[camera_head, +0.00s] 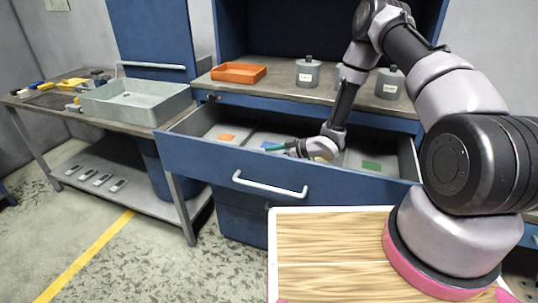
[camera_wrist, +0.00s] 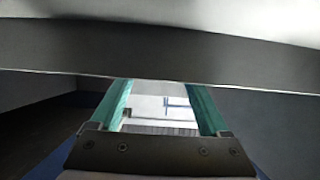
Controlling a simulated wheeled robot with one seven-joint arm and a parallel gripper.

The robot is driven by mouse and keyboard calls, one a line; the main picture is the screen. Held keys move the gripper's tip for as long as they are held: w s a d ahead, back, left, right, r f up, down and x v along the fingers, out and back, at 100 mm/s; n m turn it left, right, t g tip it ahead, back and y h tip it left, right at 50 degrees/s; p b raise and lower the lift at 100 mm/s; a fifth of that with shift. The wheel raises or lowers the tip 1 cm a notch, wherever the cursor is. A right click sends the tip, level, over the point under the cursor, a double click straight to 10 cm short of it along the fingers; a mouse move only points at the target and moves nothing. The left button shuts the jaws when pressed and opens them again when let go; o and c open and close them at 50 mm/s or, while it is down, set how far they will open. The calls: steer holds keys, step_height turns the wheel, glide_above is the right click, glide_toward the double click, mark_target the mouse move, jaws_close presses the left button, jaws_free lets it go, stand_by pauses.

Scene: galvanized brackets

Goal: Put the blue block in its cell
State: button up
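My gripper (camera_head: 277,148) is low inside the open blue drawer (camera_head: 240,166), reaching left. In the wrist view its two teal fingers (camera_wrist: 159,98) stand apart, with no block visible between them. Beyond them is a pale surface with thin blue lines. A small blue patch (camera_head: 269,145) shows beside the fingertips in the head view; I cannot tell whether it is the blue block or a cell's coloured mark. An orange patch (camera_head: 227,137) lies to its left and a green patch (camera_head: 371,165) to the right. My wrist hides part of the drawer floor.
The drawer walls and the bench edge (camera_head: 300,109) above are close around my arm. A dark bar (camera_wrist: 160,52) crosses the wrist view. On the bench stand an orange tray (camera_head: 239,73) and lidded grey canisters (camera_head: 307,73). A grey-green bin (camera_head: 135,104) is on the left table.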

steer(key=shift+r, duration=0.3)
steer(key=v, duration=1.2)
steer(key=shift+r, duration=0.35)
